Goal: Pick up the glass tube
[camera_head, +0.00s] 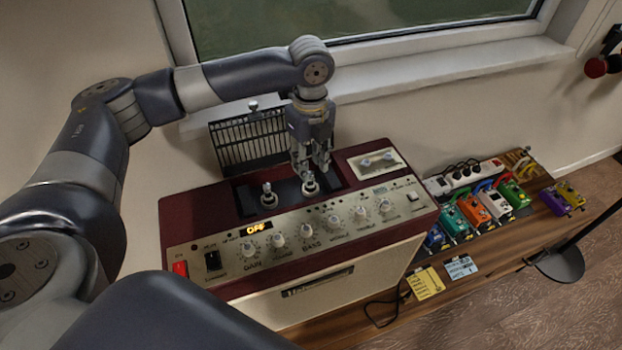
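My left gripper (312,172) points down over the open recess in the top of a dark red amplifier (190,213). Its fingertips are just above a pale round socket (310,188) in the recess. A second socket (268,199) with a small upright piece in it is to the left, apart from the gripper. I cannot clearly make out a glass tube; the fingers hide most of what is at the right socket. Whether the fingers are apart or closed on something is too small to tell. My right gripper is not in view.
A black grille panel (235,143) stands behind the amplifier against the wall, below the window sill (450,70). Several coloured pedals (474,210) and a power strip (470,175) are on the wooden bench to the right. A yellow note (425,283) lies in front of them.

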